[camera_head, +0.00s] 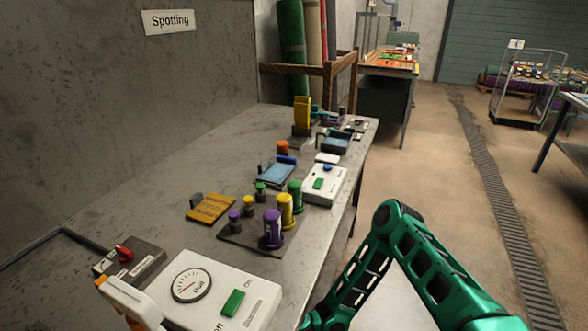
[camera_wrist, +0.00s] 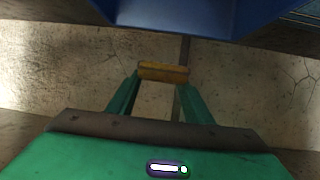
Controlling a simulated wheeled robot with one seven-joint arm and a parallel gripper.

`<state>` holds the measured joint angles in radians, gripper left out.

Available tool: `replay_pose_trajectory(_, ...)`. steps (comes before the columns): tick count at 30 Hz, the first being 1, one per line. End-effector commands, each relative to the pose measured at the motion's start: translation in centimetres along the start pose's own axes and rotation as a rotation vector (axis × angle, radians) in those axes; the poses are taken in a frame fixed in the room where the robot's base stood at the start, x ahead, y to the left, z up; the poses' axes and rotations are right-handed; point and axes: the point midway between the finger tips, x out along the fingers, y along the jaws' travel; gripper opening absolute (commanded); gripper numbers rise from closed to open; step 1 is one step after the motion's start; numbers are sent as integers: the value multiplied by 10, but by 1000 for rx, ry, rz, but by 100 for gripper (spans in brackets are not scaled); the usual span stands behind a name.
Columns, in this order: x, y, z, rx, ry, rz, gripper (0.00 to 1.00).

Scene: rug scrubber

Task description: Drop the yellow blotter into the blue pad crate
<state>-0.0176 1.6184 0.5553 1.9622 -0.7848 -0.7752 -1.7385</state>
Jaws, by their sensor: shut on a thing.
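My gripper (camera_wrist: 163,82) shows in the wrist view with its two green fingers closed on a yellow-orange block, the yellow blotter (camera_wrist: 163,71). The blotter lies across the fingertips and is held clear of the floor. A large blue surface, which looks like the blue pad crate (camera_wrist: 190,14), fills the top of the wrist view beyond the blotter. A gap shows between them, and most of the crate is cut off by the frame. In the head view neither the held blotter nor this crate can be made out; my green arm bends down at the lower right.

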Motion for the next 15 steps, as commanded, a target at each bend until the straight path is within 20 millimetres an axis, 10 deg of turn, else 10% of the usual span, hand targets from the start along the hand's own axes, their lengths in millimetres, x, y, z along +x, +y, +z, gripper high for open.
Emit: replay_pose_trajectory(15, 9, 1, 22, -1, 0, 1, 25)
